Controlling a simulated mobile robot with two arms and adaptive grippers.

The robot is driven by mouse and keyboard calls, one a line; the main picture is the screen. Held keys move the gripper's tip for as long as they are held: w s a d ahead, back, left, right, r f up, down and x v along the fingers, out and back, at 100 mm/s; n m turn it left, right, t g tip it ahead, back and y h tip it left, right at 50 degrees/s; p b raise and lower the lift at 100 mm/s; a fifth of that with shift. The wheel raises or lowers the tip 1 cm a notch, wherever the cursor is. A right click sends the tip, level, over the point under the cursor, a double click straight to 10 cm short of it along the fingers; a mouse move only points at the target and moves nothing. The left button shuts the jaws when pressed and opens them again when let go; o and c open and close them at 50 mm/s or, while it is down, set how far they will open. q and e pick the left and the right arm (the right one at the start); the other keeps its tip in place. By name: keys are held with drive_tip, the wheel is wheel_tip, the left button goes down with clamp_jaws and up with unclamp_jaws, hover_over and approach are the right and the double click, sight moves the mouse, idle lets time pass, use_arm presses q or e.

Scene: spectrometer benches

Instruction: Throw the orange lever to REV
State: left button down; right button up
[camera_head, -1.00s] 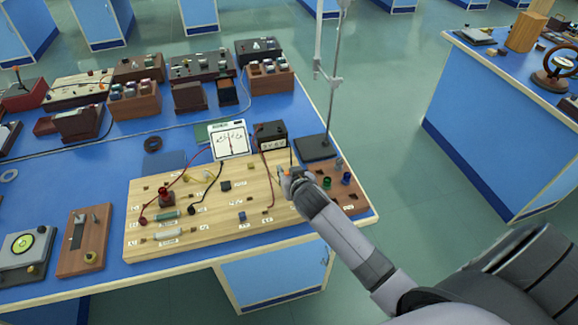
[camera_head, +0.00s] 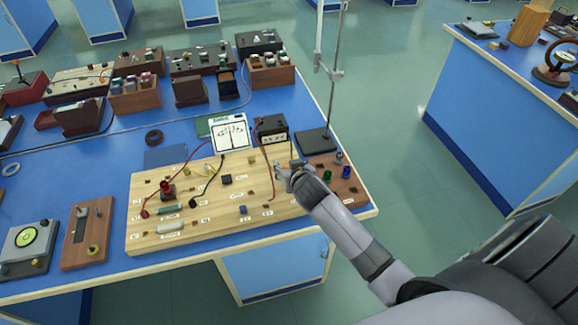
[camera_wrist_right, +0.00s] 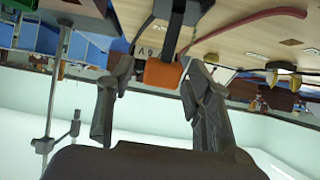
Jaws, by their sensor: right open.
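The orange lever (camera_wrist_right: 163,73) shows in the right wrist view as an orange grip on a dark arm, in front of the wooden board (camera_head: 250,208). My right gripper (camera_head: 283,172) is at the right end of this board in the head view. In the right wrist view its two fingers are spread, one on each side of the orange grip, with no clear contact. In the head view the gripper hides most of the lever, and I cannot read its position or the REV label. My left gripper is in neither view.
A red lead (camera_head: 269,180) rises close beside the gripper. A thin metal stand (camera_head: 331,100) on a dark base is just behind it. A brown terminal block (camera_head: 345,190) lies to the right. A white meter (camera_head: 230,133) stands behind the board.

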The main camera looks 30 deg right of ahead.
drive_tip(key=v, duration=1.2)
idle(0.3)
